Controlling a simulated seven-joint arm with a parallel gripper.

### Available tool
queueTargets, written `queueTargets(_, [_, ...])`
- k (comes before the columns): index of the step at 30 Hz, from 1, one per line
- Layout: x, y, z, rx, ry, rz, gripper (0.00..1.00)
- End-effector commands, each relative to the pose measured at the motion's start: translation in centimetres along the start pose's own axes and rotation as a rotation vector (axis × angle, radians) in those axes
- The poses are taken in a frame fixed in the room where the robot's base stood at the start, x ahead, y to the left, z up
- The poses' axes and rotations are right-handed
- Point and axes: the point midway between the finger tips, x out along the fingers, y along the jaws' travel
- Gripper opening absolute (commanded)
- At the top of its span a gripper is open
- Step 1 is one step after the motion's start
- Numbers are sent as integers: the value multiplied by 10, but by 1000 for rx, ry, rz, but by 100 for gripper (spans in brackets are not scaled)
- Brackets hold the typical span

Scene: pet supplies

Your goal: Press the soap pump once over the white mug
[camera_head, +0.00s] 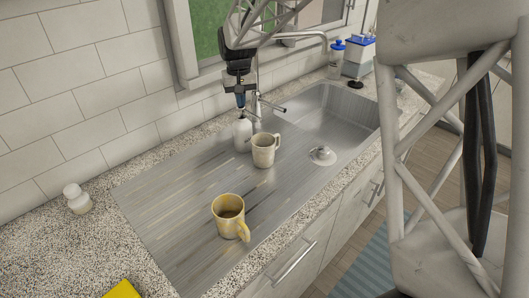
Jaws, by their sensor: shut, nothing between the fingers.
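The soap pump bottle (243,135) is small and white and stands upright on the metal drainboard beside the sink. My gripper (240,102) is shut and empty, pointing down just above the bottle's top. The pump head is mostly hidden at the fingertips, and I cannot tell whether they touch it. The white mug (264,151), off-white in this light, stands upright just right of the bottle and a little nearer the camera.
A yellow mug (229,220) stands nearer on the drainboard. A faucet (268,106) stands behind the white mug. A small white bottle (77,200) and a yellow object (121,289) are on the speckled counter.

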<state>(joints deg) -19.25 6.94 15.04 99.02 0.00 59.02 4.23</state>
Motion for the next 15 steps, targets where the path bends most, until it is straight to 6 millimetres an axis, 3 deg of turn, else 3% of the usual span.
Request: queueTargets(15, [-22, 0, 0, 0, 1, 0, 0])
